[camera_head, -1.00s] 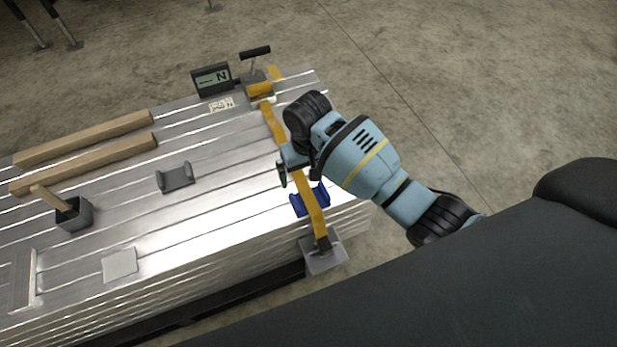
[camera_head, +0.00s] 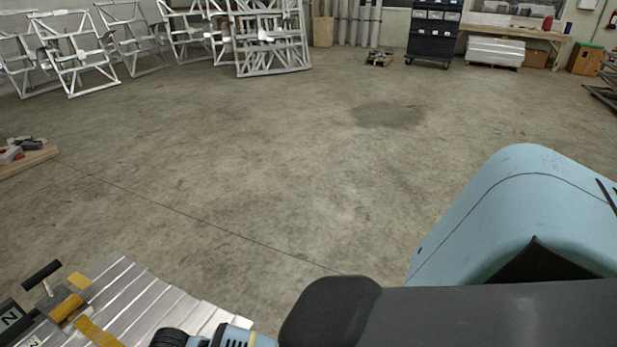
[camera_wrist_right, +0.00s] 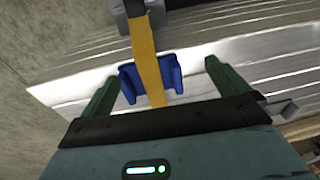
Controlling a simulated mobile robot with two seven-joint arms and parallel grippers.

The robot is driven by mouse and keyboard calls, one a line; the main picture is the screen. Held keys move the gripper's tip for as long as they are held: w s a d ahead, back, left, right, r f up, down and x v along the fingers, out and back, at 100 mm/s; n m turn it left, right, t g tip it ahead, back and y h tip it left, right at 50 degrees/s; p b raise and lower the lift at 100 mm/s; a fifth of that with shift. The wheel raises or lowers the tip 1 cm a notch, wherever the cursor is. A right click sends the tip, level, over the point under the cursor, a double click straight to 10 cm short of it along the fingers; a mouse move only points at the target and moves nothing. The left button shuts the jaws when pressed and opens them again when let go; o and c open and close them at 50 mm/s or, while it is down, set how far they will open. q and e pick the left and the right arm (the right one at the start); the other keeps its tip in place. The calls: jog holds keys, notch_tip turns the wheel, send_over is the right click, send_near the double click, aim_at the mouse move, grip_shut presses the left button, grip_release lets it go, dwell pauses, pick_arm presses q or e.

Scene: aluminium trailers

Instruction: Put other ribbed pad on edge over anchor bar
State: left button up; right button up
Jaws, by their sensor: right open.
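In the right wrist view a blue pad (camera_wrist_right: 129,84) with raised sides lies at the stack's edge, and the yellow strap (camera_wrist_right: 147,50) runs across it between those sides. In the head view the pads are out of frame. My left gripper is not in view.
In the head view the aluminium stack's corner (camera_head: 139,295) is at bottom left, with a ratchet (camera_head: 65,307) and a dark display box (camera_head: 12,316). Open concrete floor lies beyond. White frames (camera_head: 270,40) and a black drawer cabinet (camera_head: 433,35) stand far back.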

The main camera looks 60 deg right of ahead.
jog(key=s+f+t+y, duration=0.1)
jog(key=s+f, duration=0.4)
jog(key=s, duration=0.5)
jog(key=s+f+t+y, duration=0.15)
jog(key=s+f, duration=0.35)
jog(key=s, duration=0.5)
jog(key=s+d+r+t+h, duration=0.1)
jog(key=s+d+r, duration=0.1)
jog(key=s, duration=0.6)
jog(key=s+d+r+n+t, duration=0.1)
jog(key=s+d+r+t, duration=0.1)
jog(key=s, duration=0.6)
notch_tip(320, 180, up, 2)
jog(key=shift+s+d+r+h, duration=0.1)
jog(key=shift+s+d+h, duration=0.25)
jog(key=shift+d, duration=0.3)
